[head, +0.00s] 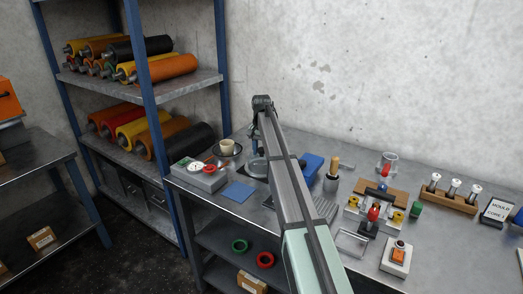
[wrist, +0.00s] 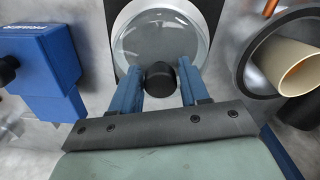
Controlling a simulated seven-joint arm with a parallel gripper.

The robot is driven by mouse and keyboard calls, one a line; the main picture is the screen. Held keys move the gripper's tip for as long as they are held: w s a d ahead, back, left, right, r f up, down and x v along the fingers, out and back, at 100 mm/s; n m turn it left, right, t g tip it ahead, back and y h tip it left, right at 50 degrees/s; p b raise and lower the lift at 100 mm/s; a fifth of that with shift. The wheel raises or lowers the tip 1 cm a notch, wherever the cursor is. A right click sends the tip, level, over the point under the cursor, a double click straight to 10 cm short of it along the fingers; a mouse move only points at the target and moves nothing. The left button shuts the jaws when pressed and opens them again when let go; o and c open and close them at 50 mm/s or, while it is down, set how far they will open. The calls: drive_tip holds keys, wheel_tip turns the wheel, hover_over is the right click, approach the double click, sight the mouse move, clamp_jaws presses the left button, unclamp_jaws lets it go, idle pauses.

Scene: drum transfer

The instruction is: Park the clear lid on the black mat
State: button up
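The clear lid (wrist: 160,37) is a round, see-through dome with a pale rim and a black knob (wrist: 161,77) in the wrist view. My gripper (wrist: 161,80) has its blue fingers on both sides of the knob, close against it. A black surface, likely the black mat (wrist: 122,14), shows behind the lid at its left and right edges. I cannot tell whether the lid touches it or is held just above.
A dark bowl (wrist: 244,68) with a beige cup (wrist: 299,76) stands close on the right in the wrist view. A blue device (wrist: 47,58) is on the left. In the head view, fixtures and a wooden rack (head: 447,200) crowd the bench's right side; a blue pad (head: 238,191) lies front left.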

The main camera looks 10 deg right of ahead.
drive_tip(key=shift+o, duration=1.2)
wheel_tip(320, 180, up, 12)
drive_tip(key=shift+r, duration=0.15)
